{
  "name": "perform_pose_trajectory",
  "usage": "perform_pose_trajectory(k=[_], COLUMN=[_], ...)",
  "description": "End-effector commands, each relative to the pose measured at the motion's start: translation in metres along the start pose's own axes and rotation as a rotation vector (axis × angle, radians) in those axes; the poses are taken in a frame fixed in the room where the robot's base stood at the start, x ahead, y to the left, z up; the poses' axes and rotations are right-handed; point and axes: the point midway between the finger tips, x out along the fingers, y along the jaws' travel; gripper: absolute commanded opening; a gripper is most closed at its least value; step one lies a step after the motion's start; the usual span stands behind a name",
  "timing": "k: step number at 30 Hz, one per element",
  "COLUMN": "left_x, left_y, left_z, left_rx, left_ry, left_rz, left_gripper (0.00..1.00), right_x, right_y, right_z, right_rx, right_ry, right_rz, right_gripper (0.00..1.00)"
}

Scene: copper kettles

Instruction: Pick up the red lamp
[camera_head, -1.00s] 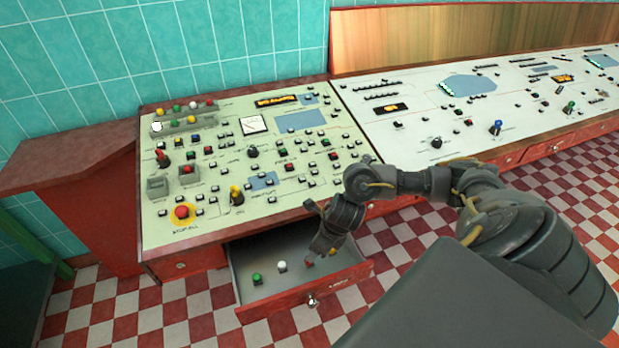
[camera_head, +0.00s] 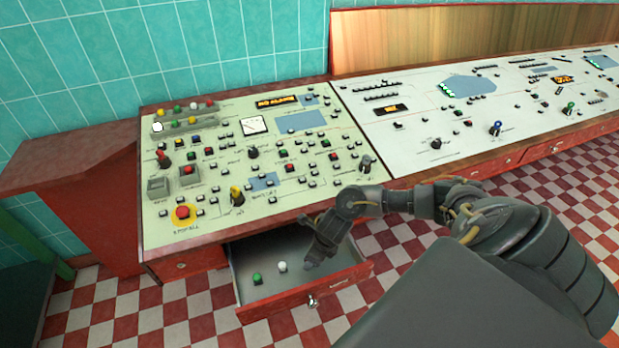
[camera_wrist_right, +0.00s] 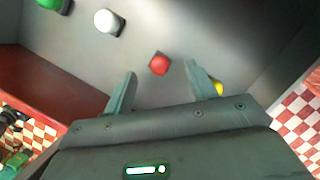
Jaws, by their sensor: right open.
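The red lamp (camera_wrist_right: 159,64) lies in the open drawer, ahead of and between the two fingers of my right gripper (camera_wrist_right: 162,88) in the right wrist view. That gripper is open, and nothing is between its fingertips but the view of the lamp. In the head view my right gripper (camera_head: 311,255) is down at the drawer (camera_head: 262,300) and hides the red lamp. A green lamp (camera_head: 257,279) and a white lamp (camera_head: 282,266) lie in the drawer to its left. A yellow lamp (camera_wrist_right: 218,88) shows partly behind the right finger. My left gripper is not in view.
The control panel (camera_head: 222,225) stands above the drawer, its front edge close to my right gripper. The drawer's red front wall and knob (camera_head: 313,302) face me. Several coloured lamps sit in a rack (camera_head: 185,116) at the panel's back. Checkered floor lies around.

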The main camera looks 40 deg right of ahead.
Motion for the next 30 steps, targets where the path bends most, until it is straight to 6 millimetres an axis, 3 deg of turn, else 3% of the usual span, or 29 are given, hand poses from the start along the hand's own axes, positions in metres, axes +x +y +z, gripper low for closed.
perform_pose_trajectory(k=[6, 14, 24, 30], left_x=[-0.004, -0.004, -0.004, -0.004], left_y=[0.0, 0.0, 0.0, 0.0], left_z=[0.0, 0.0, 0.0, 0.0], left_rx=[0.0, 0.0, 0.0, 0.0], left_ry=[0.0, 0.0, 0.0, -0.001], left_rz=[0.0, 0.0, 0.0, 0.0], left_gripper=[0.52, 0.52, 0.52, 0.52], right_x=[0.025, 0.028, 0.028, 0.028], right_y=[0.0, 0.0, 0.0, 0.0], right_z=[0.0, 0.0, 0.0, 0.001], right_rx=[0.002, 0.0, 0.0, 0.0], right_ry=[0.001, 0.0, 0.0, 0.0], right_rz=[0.0, -0.001, 0.0, 0.0], right_gripper=[0.57, 0.57, 0.13, 0.13])
